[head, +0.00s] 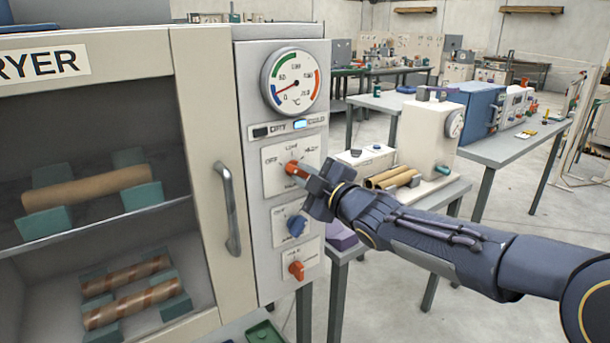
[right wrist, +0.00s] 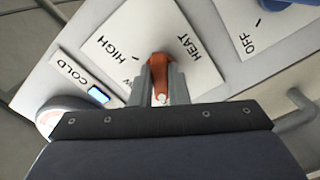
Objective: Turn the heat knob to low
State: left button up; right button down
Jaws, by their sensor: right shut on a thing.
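The heat knob (head: 292,167) is orange-red and sits on a white plate marked OFF, LOW, HIGH and HEAT, on the dryer's control panel. In the right wrist view the knob (right wrist: 158,66) stands between the two fingers, and its white-tipped end points between the LOW and OFF sides. My right gripper (head: 303,177) is shut on this knob. In the right wrist view the gripper (right wrist: 160,85) hides the OFF label and part of the LOW label. My left gripper is in neither view.
A dial gauge (head: 294,82) and a lit COLD indicator (head: 300,124) are above the knob. A blue knob (head: 296,225) and an orange knob (head: 296,270) are below it. The dryer door handle (head: 229,210) stands out to the left. A bench with a white machine (head: 428,133) is at right.

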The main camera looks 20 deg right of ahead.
jog(key=m+p, duration=0.1)
jog(key=m, duration=0.7)
jog(key=m+p, duration=0.1)
jog(key=m, duration=0.2)
jog(key=shift+s+a+f, duration=0.1)
jog(key=shift+a, duration=0.05)
dwell(0.4)
jog(key=c, duration=1.4)
grip_release()
jog(key=v, duration=0.7)
jog(key=shift+s, duration=0.35)
